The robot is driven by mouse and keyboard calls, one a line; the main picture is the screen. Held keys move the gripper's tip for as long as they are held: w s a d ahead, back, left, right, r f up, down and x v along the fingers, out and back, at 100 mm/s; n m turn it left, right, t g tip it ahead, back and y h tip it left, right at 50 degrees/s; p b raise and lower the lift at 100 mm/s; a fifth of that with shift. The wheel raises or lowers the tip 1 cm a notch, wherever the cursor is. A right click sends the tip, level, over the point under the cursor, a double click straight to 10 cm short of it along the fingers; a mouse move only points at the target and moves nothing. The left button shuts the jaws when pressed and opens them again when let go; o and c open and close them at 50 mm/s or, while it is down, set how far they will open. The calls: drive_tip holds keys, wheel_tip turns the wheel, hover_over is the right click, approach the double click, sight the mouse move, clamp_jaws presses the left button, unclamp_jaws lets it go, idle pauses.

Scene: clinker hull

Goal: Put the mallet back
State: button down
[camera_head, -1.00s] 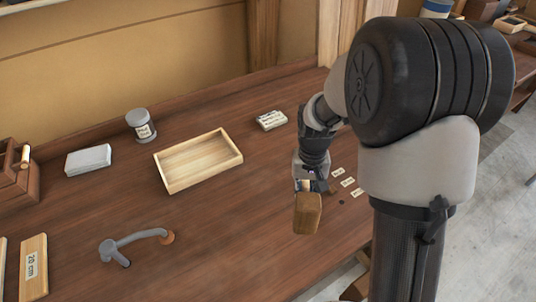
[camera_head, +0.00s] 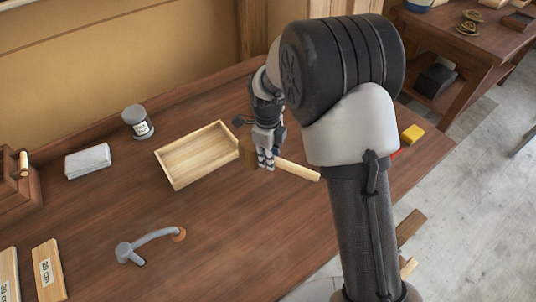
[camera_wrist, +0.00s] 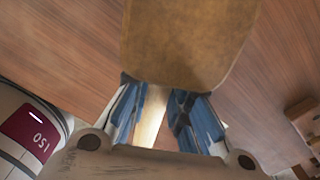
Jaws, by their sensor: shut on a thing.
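The mallet has a brown wooden block head (camera_head: 249,152) and a pale wooden handle (camera_head: 298,170). My gripper (camera_head: 265,160) is shut on the handle close to the head. The mallet is held with its head to the left and its handle pointing right, partly behind my arm. In the wrist view the mallet head (camera_wrist: 188,40) fills the top middle. The pale handle (camera_wrist: 150,118) runs between the blue finger pads of my gripper (camera_wrist: 165,115). In the head view the mallet head overlaps the right edge of the tray; its height above the bench is unclear.
A shallow wooden tray (camera_head: 180,184) lies empty on the bench (camera_head: 210,255). A grey jar (camera_head: 138,122), a white stack (camera_head: 88,161), a grey curved tool (camera_head: 145,245) and marked wooden boards (camera_head: 49,270) lie leftward. A yellow block (camera_head: 413,133) is at right. The front middle is clear.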

drive_tip(key=shift+a+f+m, duration=0.15)
drive_tip(key=shift+m, duration=0.15)
wheel_tip(320, 180, down, 8)
drive_tip(key=b, duration=0.5)
drive_tip(key=shift+w+r, duration=0.1)
drive_tip(key=shift+r, duration=0.1)
drive_tip(key=shift+f+b, duration=0.5)
drive_tip(key=shift+b, duration=0.05)
drive_tip(key=c, duration=1.4)
unclamp_jaws()
drive_tip(key=shift+r, duration=0.1)
wheel_tip(320, 180, up, 8)
drive_tip(key=p, duration=0.5)
